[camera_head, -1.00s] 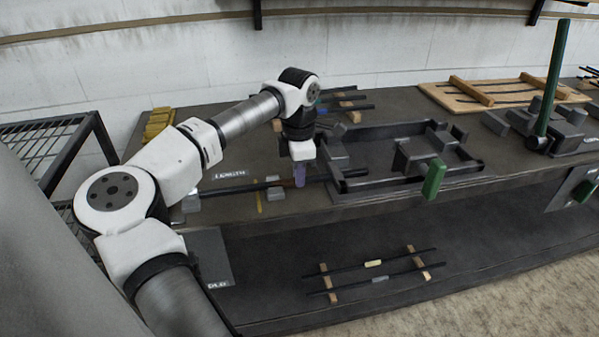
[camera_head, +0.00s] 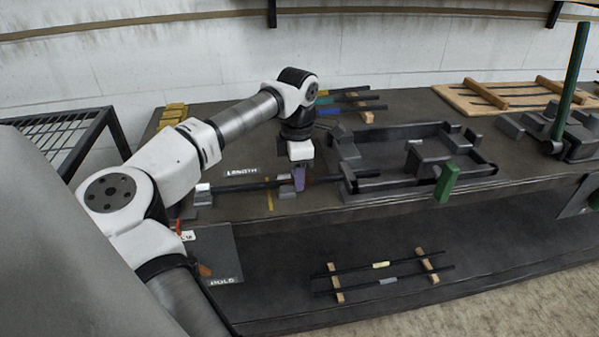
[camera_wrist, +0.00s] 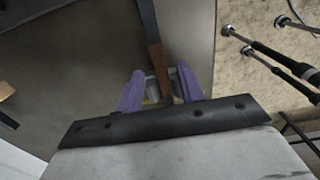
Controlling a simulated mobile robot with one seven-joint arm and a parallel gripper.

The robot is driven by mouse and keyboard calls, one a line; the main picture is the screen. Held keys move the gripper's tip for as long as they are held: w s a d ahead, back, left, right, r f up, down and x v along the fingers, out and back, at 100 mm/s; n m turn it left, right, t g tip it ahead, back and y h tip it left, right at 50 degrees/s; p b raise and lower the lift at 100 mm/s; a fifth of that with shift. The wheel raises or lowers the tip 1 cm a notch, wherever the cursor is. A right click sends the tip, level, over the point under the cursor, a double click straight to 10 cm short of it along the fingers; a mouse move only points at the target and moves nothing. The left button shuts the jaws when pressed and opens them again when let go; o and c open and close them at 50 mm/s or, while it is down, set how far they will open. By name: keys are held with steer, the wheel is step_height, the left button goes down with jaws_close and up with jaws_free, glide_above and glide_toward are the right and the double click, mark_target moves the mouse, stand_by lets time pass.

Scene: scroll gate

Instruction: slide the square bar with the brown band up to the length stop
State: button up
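The dark square bar (camera_head: 240,187) lies along the front of the bench. It runs from near the length stop (camera_head: 203,194), a small grey block at the left, to the dark frame at the right. In the wrist view the bar (camera_wrist: 146,18) shows its brown band (camera_wrist: 156,58) close to my fingers. My gripper (camera_head: 299,180) points down over the bar, its purple fingers one on each side. In the wrist view my gripper (camera_wrist: 160,88) stands open, with gaps seen beside the bar. Whether the bar's left end touches the stop is too small to tell.
The dark frame (camera_head: 400,188) with a green handle (camera_head: 447,182) stands right of my gripper. A yellow mark (camera_head: 269,197) lies on the bench near the bar. Coloured bars (camera_head: 350,98) lie behind. More bars (camera_head: 385,281) rest on the lower shelf.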

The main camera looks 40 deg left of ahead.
steer(key=shift+w+d, duration=0.15)
steer(key=shift+d, duration=0.05)
steer(key=shift+w+r, duration=0.1)
steer(key=shift+r, duration=0.35)
step_height(320, 180, up, 13)
steer(key=b, duration=0.1)
